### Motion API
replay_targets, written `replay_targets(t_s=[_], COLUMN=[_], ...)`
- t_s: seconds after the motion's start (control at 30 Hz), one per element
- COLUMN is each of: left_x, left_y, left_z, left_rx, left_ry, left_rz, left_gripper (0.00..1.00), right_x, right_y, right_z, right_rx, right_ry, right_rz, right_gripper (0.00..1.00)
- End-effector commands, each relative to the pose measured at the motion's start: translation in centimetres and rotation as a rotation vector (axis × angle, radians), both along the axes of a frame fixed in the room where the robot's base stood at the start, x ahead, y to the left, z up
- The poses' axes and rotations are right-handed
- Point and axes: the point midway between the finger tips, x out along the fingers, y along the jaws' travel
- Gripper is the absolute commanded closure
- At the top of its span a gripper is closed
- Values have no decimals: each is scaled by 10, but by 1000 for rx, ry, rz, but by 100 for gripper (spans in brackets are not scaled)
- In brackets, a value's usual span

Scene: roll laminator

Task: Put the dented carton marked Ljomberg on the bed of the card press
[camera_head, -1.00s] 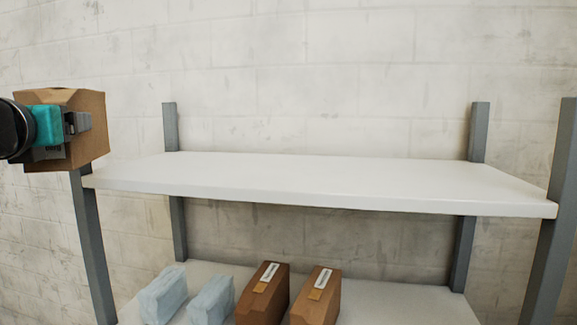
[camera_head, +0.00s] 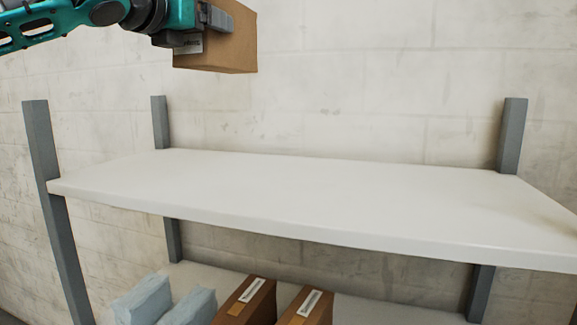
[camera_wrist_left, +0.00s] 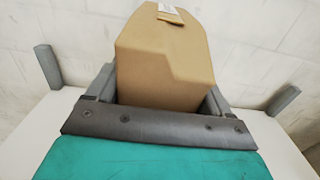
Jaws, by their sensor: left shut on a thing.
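A brown cardboard carton (camera_head: 233,45) is held high at the top of the head view, above the back left of the white upper shelf. My left gripper (camera_head: 214,18) is shut on it. The carton also fills the middle of the left wrist view (camera_wrist_left: 165,60), between the two fingers. Its outline looks dented there. A white label shows at its upper edge and another low on its side, but I cannot read either. The card press is not in view. My right gripper is not in view.
The white upper shelf (camera_head: 300,200) is bare, with grey posts (camera_head: 48,190) at its corners. On the lower shelf stand two pale blue packages (camera_head: 143,300) and two brown cartons (camera_head: 245,302) with labels. A pale block wall is behind.

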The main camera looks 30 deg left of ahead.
Motion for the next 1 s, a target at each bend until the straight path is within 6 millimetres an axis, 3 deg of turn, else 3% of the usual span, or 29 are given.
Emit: replay_targets(t_s=[0.43, 0.5, 0.6, 0.73, 1.0], left_x=[0, 0, 0, 0, 0], left_y=[-1, 0, 0, 0, 1], left_z=[-86, -112, -135, -152, -163], left_rx=[-8, -9, -5, -3, -2], left_ry=[-2, -3, -2, -2, 1], left_rz=[-4, -3, 0, 0, 2], left_gripper=[50, 50, 50, 50, 50], right_x=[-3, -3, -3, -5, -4], right_y=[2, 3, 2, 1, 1], right_z=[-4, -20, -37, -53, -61], right_rx=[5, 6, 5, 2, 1], right_ry=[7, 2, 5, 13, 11], right_rz=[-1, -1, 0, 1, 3], right_gripper=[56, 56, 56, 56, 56])
